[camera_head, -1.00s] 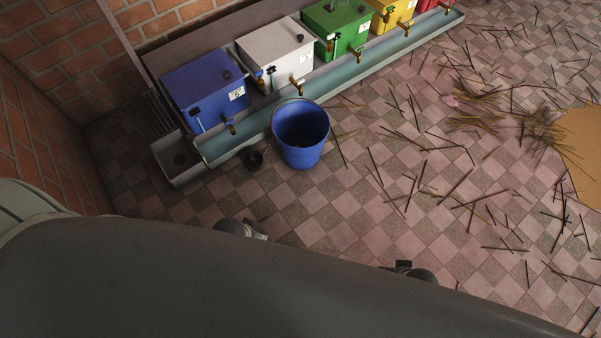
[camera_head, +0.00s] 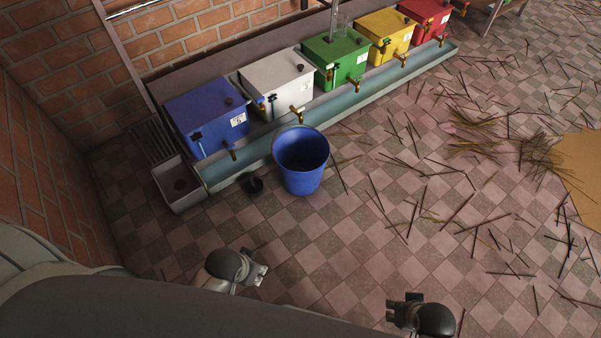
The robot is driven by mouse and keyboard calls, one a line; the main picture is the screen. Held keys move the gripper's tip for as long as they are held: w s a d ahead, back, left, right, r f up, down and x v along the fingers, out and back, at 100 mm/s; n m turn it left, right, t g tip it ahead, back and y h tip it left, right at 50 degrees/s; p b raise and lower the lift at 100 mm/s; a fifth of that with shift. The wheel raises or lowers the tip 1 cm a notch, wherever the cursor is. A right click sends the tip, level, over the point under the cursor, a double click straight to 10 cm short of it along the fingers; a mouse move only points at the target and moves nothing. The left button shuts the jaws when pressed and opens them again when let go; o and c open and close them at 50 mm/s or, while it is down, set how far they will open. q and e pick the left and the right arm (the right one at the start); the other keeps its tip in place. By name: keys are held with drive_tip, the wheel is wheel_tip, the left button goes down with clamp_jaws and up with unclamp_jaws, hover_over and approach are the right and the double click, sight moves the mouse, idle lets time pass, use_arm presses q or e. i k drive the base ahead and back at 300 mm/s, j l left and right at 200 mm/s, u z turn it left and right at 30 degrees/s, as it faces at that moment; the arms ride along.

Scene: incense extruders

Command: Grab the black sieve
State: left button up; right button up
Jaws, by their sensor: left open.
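A small black round object (camera_head: 251,185), which looks like the sieve, is on the tiled floor between the trough and the blue bucket (camera_head: 300,177). It is too small to make out its mesh or handle. My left gripper (camera_head: 257,272) is below it in the head view, apart from it, open and with nothing seen in it. My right gripper (camera_head: 397,309) is further right near the lower edge, far from the black object. Its fingers are too small and dark to tell whether they are open.
A long trough (camera_head: 330,107) runs along the brick wall under blue (camera_head: 207,117), white (camera_head: 276,82), green (camera_head: 337,57), yellow (camera_head: 386,33) and red boxes (camera_head: 426,15) with taps. Thin sticks lie scattered on the right. The floor below the bucket is clear.

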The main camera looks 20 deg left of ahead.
sight(254, 186)
drive_tip(key=u, duration=1)
